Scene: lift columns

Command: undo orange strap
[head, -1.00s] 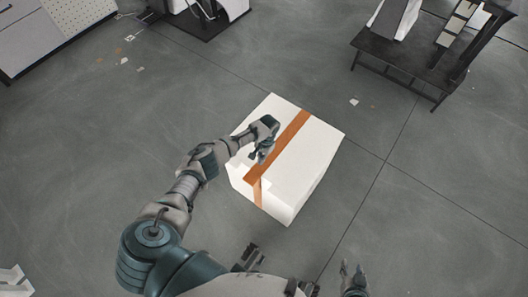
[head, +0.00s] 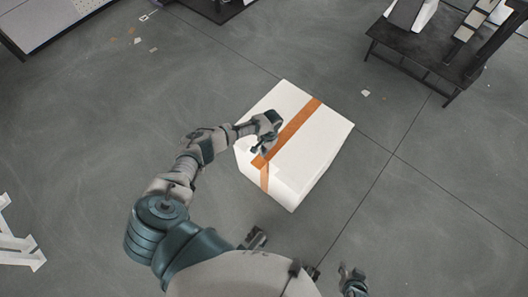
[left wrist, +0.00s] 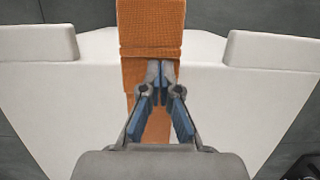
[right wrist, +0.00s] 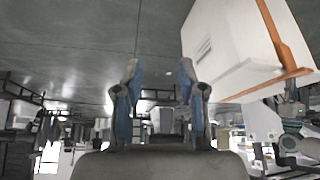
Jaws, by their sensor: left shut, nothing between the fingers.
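A white box (head: 318,150) stands on the floor in front of me. The orange strap (head: 300,122) runs across its top and down its near side. The strap also shows in the left wrist view (left wrist: 151,30) and the right wrist view (right wrist: 284,38). My left gripper (head: 256,149) is at the strap near the box's near top edge. In the left wrist view its fingertips (left wrist: 160,68) are together in front of the strap, with nothing visibly held. My right gripper (right wrist: 160,75) is open and empty, low beside the box.
A dark low table (head: 420,50) with items on it stands at the upper right. A white frame (head: 18,240) is at the lower left edge. Small scraps lie on the floor at the upper left. The grey floor (head: 90,140) around the box is otherwise clear.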

